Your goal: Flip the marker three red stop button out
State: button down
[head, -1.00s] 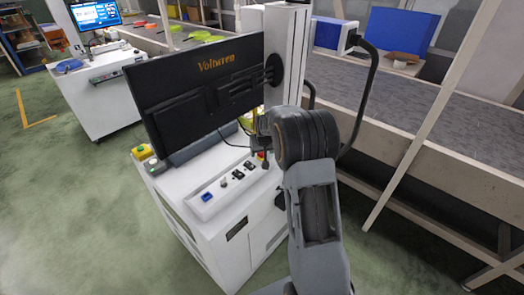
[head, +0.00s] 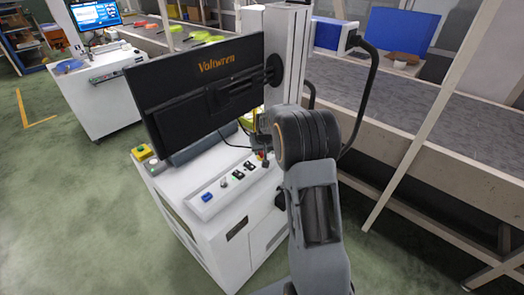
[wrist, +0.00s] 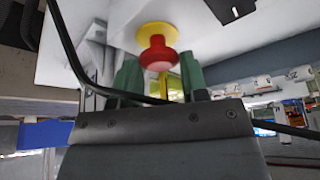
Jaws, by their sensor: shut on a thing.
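The red stop button (wrist: 157,52) is a round red mushroom head on a yellow base in the wrist view. It sits on a white panel. The two green fingers of my gripper (wrist: 160,68) stand on either side of its head, and my gripper is shut on it. In the head view my gripper (head: 263,136) is at the right end of the white console (head: 190,191), beside the monitor. A bit of red shows just below it, and my wrist hides most of the button there. I cannot make out a marker number.
A black monitor (head: 205,85) stands on the console close left of my gripper. A yellow-based button (head: 142,152) is at the console's left corner. A black cable (wrist: 70,45) crosses in front of the fingers in the wrist view. A grey conveyor (head: 420,115) lies to the right.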

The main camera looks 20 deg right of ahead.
jog(key=shift+r, duration=0.55)
jog(key=c, duration=0.6)
grip_release()
jog(key=v, duration=1.3)
jog(key=shift+s+r, duration=0.2)
jog(key=shift+r, duration=0.15)
